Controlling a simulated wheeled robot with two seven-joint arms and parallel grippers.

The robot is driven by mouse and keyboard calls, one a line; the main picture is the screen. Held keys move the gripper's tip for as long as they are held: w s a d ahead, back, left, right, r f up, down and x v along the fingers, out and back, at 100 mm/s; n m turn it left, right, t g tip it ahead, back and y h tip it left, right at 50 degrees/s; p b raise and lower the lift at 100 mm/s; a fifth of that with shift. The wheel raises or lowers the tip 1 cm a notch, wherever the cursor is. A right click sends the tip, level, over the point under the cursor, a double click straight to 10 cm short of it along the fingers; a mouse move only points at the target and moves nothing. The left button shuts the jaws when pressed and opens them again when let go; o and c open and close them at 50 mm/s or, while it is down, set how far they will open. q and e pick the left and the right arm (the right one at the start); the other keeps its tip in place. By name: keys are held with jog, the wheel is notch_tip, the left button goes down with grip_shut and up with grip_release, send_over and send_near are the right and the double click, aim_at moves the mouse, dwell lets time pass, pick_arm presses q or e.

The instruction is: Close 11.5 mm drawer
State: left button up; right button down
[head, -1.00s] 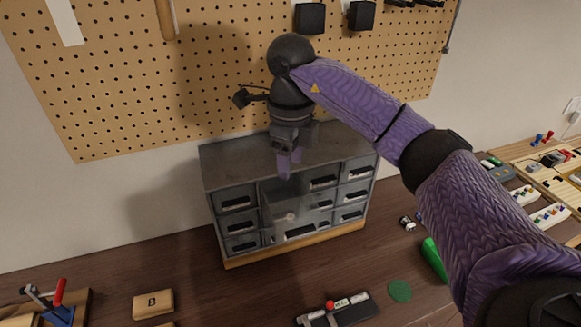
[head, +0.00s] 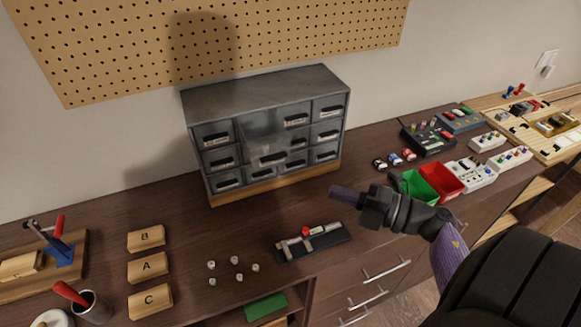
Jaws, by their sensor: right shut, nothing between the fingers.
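The grey drawer cabinet (head: 265,92) stands on a wooden base at the back of the bench. It has several small clear-fronted drawers with dark handles. One drawer (head: 270,158) in the second column from the left, seemingly the top one, sticks out toward me and hides part of the fronts below. The other drawers look flush. The labels are too small to read, so I cannot tell which is 11.5 mm. My right gripper (head: 345,194) is shut and empty, to the right and in front of the cabinet, apart from it. My left gripper is out of view.
A caliper (head: 308,241) lies on a dark case in front of the cabinet. Several small pale pieces (head: 236,261) and lettered wooden blocks (head: 147,268) are at left. Green (head: 418,189) and red bins (head: 441,179) stand right. The bench directly before the cabinet is clear.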

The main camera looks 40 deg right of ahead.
send_near(271, 160)
jog(key=w+a, duration=0.2)
jog(key=a, duration=0.2)
jog(key=shift+w+d, duration=0.15)
jog(key=shift+w, duration=1.1)
jog(key=shift+w+d, duration=0.2)
jog(key=shift+w, duration=0.3)
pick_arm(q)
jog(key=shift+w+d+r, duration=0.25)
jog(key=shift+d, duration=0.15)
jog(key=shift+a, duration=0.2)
